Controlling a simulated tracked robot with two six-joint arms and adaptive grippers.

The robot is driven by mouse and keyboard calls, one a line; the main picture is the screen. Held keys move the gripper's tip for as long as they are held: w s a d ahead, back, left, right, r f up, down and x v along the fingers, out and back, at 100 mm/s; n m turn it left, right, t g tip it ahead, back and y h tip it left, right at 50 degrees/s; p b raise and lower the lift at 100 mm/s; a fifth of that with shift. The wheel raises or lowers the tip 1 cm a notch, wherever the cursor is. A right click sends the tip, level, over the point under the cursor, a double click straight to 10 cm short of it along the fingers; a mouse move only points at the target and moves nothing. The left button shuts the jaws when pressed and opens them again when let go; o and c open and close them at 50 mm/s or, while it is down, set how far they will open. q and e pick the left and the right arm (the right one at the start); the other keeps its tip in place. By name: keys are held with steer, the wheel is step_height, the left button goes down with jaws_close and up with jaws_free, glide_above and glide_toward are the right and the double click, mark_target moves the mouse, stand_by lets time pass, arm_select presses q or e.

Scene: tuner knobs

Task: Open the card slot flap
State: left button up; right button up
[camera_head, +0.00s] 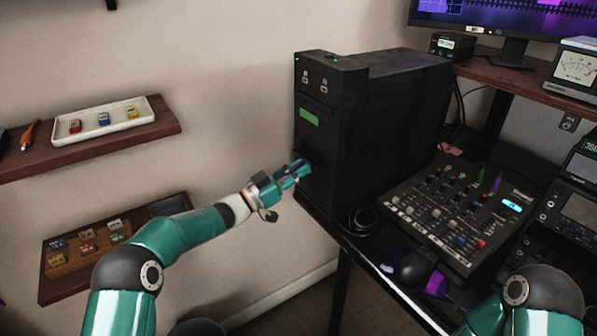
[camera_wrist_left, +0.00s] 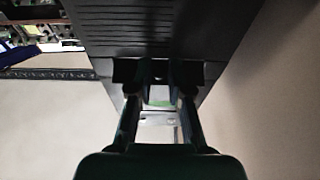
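The black computer tower (camera_head: 383,130) stands on the dark desk, with a green label (camera_head: 309,117) on its front. My left gripper (camera_head: 302,171) is at the lower part of this front, beside a dark ledge (camera_head: 312,157). I cannot tell whether that ledge is the card slot flap or whether it is open. In the left wrist view the fingers (camera_wrist_left: 161,78) have a narrow gap between them. Their tips lie against a dark part of the tower (camera_wrist_left: 150,25), and I cannot tell whether they hold anything. My right gripper is outside the view.
A mixer (camera_head: 455,215) with many knobs and a black mouse (camera_head: 412,267) are to the right of the tower. Wall shelves at the left carry a white tray (camera_head: 72,137) and a wooden holder (camera_head: 75,262) with small cards. Free room lies between shelves and tower.

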arm_select(q)
steer(key=o, duration=0.3)
step_height(320, 180, up, 10)
steer(key=shift+f, duration=0.1)
stand_by(0.5)
